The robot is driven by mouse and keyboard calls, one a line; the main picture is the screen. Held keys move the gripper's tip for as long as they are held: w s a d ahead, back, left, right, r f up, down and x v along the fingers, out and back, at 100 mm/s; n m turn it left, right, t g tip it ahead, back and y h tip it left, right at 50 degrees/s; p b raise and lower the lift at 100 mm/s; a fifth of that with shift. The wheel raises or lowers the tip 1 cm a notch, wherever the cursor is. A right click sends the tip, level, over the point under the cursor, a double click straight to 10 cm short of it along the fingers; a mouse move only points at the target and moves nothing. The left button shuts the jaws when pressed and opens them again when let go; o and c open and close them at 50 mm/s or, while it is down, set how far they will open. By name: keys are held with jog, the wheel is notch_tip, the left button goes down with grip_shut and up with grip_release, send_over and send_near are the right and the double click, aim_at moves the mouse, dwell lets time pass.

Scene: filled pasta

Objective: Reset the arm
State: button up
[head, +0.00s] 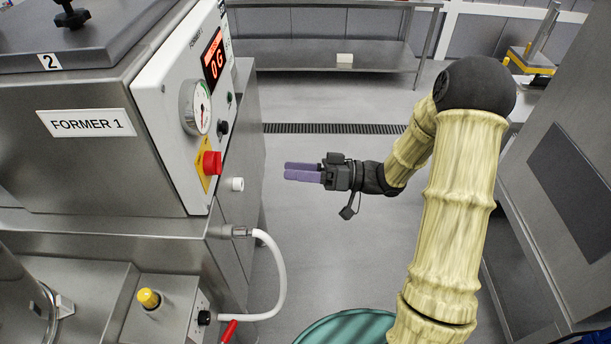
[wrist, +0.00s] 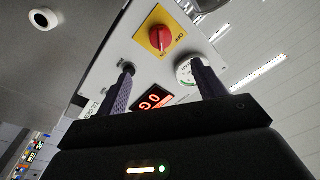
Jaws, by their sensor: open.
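My gripper (head: 287,171) is open and empty, held out to the left on my bent, pale yellow-sleeved arm in the head view. Its two purple-grey fingers point left toward the control panel of the FORMER 1 machine, a little apart from the panel as far as I can judge. In the wrist view, my gripper (wrist: 160,82) shows both fingers spread wide with nothing between them. The panel beyond carries a red knob (wrist: 160,37) on a yellow plate and a lit red display (wrist: 154,98).
The FORMER 1 machine (head: 90,165) fills the left, with a white hose (head: 280,275) curving out below. A green round thing (head: 345,330) is at the bottom. A steel cabinet (head: 560,170) stands at right. A steel shelf table (head: 320,55) is at the back. Grey floor between is clear.

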jog(key=shift+d+f, duration=0.1)
jog(key=shift+d, duration=0.65)
jog(key=w+f+m+t+h, duration=0.2)
jog(key=w+t+h, duration=0.4)
jog(key=w+d+f+m+t+h, duration=0.1)
jog(key=d+f+m+t+h, duration=0.15)
jog(key=d+h, duration=0.5)
jog(key=s+d+m+g+h, duration=0.2)
jog(key=s+g+h, duration=0.1)
jog(key=s, duration=0.6)
jog(key=s+d+m+g+h, duration=0.2)
jog(key=s+m+g+h, duration=0.1)
jog(key=s, duration=0.6)
jog(key=shift+s+d+f+g, duration=0.15)
jog(key=shift+d+f+g, duration=0.15)
jog(key=shift+g, duration=0.45)
